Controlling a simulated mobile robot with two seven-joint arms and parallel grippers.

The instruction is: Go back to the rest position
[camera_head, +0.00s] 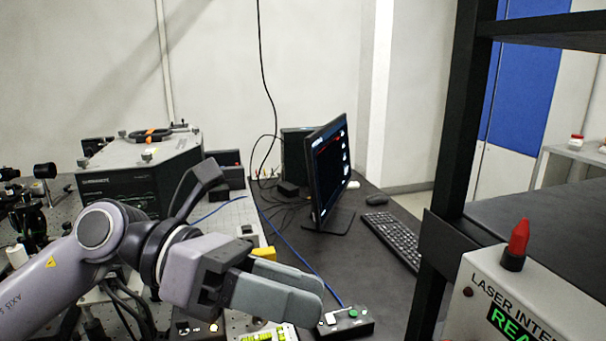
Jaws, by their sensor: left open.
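My left arm comes in from the lower left, and my left gripper (290,293) points to the right over the bench. Its grey fingers lie almost in line with my view, one partly behind the other, with nothing seen between them. A small dark box with a green button (352,314) sits on the bench just right of and below the fingertips. My right gripper is not in view.
A monitor (328,170), a keyboard (392,240) and a mouse (377,199) stand on the dark bench. A dark instrument box (135,175) is behind my arm. A black rack post (447,170) and a laser interlock box (520,295) are at right.

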